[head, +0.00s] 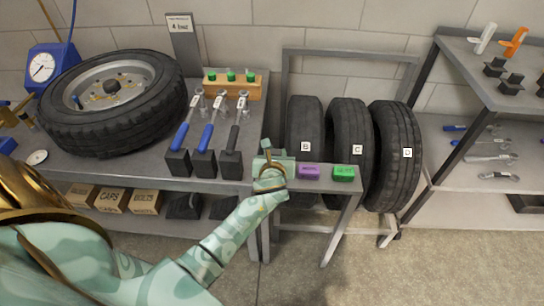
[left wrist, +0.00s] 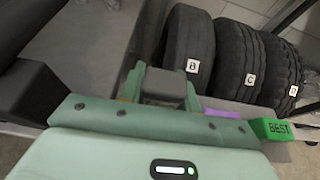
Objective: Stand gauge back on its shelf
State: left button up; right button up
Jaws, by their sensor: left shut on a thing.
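My left gripper (head: 271,168) is over the low metal stand in front of the tyres, at the right end of the workbench (head: 130,170). In the left wrist view its fingers are shut on a dark grey block-like thing (left wrist: 165,85), mostly hidden by the gripper; I cannot tell whether it is the gauge. A blue box with a white dial (head: 42,68) stands at the back left of the bench. A small round dial (head: 37,157) lies near the bench's front left. The right shelf unit (head: 435,150) has two levels. My right gripper is not in view.
Tyres B (head: 305,120), C (head: 347,130) and D (head: 400,150) stand in the rack. A wheel (head: 115,100) and handled tools (head: 207,135) crowd the bench. The floor at right is clear.

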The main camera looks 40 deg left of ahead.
pick_arm(q)
jog(key=shift+d, duration=0.15)
jog(key=shift+d+r, duration=0.1)
jog(key=o, duration=1.2)
jog(key=shift+c, duration=0.2)
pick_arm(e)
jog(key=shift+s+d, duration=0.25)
